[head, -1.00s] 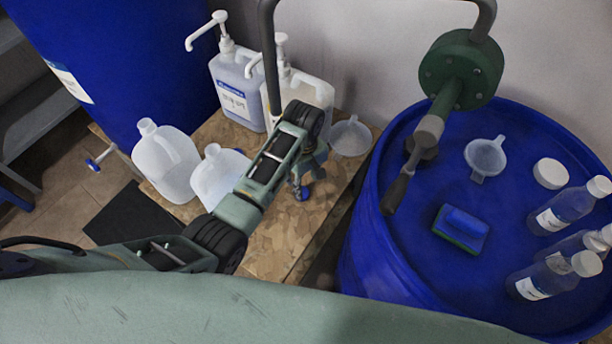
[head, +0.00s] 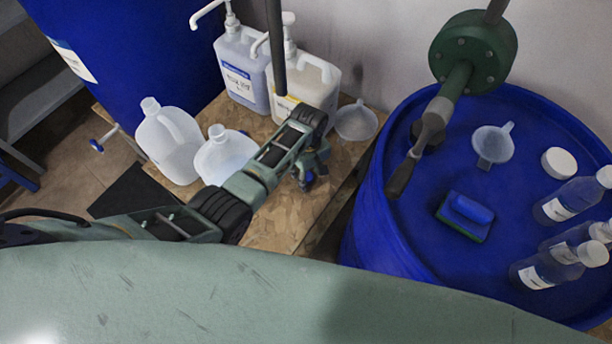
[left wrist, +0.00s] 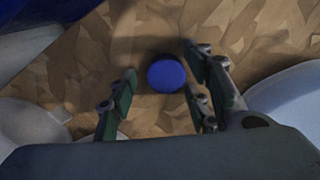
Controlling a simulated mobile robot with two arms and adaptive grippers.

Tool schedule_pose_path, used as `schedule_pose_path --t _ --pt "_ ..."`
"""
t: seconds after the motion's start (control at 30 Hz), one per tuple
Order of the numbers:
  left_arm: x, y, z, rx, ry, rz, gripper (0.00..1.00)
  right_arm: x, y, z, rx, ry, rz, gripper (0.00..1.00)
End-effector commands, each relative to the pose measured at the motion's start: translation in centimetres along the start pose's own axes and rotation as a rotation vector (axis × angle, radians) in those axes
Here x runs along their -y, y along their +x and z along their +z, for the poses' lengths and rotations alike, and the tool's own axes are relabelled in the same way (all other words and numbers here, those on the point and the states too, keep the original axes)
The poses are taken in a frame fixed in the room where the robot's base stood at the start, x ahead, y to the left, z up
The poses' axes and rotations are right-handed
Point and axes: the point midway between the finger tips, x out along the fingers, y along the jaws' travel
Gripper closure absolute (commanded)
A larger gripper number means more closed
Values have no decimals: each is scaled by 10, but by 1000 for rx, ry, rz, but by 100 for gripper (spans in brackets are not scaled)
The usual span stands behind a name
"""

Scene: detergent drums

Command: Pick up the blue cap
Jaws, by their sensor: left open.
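The blue cap (left wrist: 166,74) lies on the wooden board (left wrist: 145,120). In the left wrist view its round top shows between the fingers of my left gripper (left wrist: 162,80), close to their tips, with a gap on both sides. In the head view a small part of the cap (head: 307,183) shows below my left gripper (head: 312,174), which hides most of it. My left gripper is open and points down at the cap. I cannot tell how high its fingertips are above the board. My right gripper is not in view.
Two white jugs (head: 170,150) stand left of my arm. Two pump bottles (head: 243,75) and a funnel (head: 356,121) stand behind the gripper. A blue drum (head: 395,235) on the right bears a sponge (head: 466,214), another funnel, a white lid and several bottles.

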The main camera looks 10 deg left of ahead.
Motion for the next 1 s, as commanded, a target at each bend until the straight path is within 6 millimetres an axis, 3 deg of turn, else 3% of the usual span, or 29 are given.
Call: schedule_pose_path --t 0.3,0.77,1.0 --pt "0 0 0 0 0 0 81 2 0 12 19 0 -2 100" --pt "0 -3 0 0 0 0 81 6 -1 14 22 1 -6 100" --pt "-1 -30 0 -2 0 4 81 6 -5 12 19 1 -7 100"
